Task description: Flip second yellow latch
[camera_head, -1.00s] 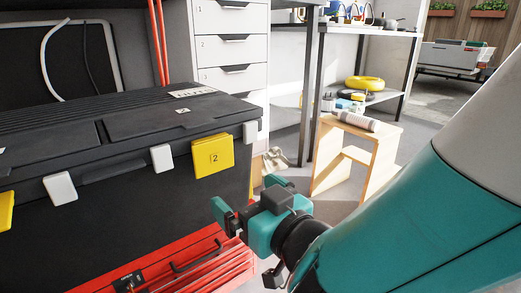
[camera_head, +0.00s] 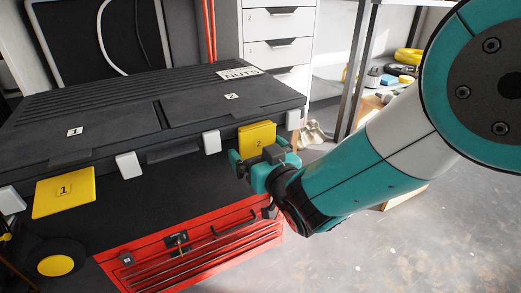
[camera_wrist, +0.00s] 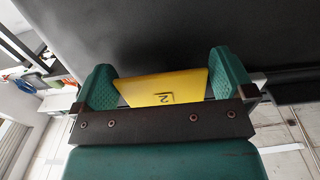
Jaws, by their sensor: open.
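The second yellow latch (camera_head: 257,138), marked 2, is on the front of the black toolbox (camera_head: 180,185), near its right end. In the wrist view the latch (camera_wrist: 165,87) lies between the two green fingers, with its 2 upside down. My gripper (camera_head: 262,158) is open in front of the lower part of the latch, and hides part of it in the head view. In the wrist view my gripper (camera_wrist: 168,85) has a finger on each side of the latch. I cannot tell whether the fingers touch it. The first yellow latch (camera_head: 64,192), marked 1, sticks out at the left.
White clasps (camera_head: 129,165) line the box front beside the latches. A red drawer chest (camera_head: 195,250) is below the black box. A white drawer cabinet (camera_head: 278,45) and a shelf stand behind. The floor (camera_head: 400,250) at the right is open.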

